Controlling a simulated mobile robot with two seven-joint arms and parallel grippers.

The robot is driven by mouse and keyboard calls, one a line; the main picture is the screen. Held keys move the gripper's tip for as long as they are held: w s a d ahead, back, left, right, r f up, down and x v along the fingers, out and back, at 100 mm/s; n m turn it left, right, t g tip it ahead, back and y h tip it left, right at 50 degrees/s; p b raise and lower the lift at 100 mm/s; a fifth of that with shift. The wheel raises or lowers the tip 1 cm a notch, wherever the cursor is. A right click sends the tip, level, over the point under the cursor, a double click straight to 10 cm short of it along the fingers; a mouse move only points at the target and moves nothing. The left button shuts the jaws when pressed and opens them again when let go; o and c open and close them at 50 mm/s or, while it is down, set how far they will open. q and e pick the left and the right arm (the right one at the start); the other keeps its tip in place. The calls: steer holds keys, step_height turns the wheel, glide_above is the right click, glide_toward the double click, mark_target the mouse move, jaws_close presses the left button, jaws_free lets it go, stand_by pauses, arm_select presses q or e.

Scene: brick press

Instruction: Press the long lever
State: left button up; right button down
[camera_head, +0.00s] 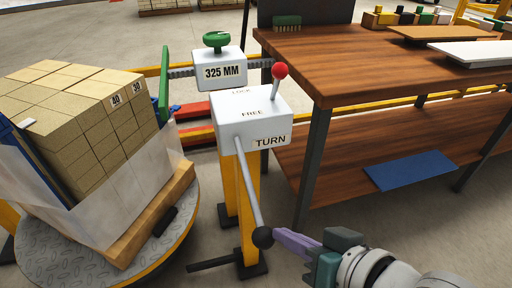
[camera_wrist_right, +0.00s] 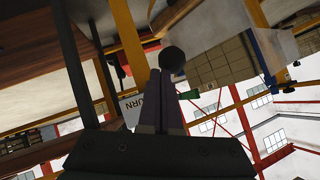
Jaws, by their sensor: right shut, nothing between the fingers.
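The long lever (camera_head: 249,190) is a grey rod with a black ball end (camera_head: 262,237). It slopes down from the white box marked TURN (camera_head: 262,122). My right gripper (camera_head: 281,236) has purple fingers, shut and empty, with their tips right beside the black ball. In the right wrist view the ball (camera_wrist_right: 172,58) shows just past the shut fingertips (camera_wrist_right: 160,80). I cannot tell whether they touch it. A short lever with a red knob (camera_head: 280,71) stands upright on the box. My left gripper is not in view.
A wooden workbench (camera_head: 350,60) with a lower shelf stands at right. A stack of tan bricks (camera_head: 70,110) sits on a pallet on a round turntable (camera_head: 70,268) at left. A box marked 325 MM (camera_head: 222,69) with a green knob is behind. Yellow posts (camera_head: 250,190) carry the TURN box.

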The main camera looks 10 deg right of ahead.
arm_select(q)
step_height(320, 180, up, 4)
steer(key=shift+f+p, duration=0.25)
steer(key=shift+p, duration=0.95)
arm_select(e)
steer(key=s+f+v, duration=0.1)
steer(key=v, duration=0.9)
steer(key=shift+f, duration=0.2)
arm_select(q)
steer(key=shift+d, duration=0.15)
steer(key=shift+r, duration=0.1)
arm_select(e)
steer(key=shift+w+r, duration=0.1)
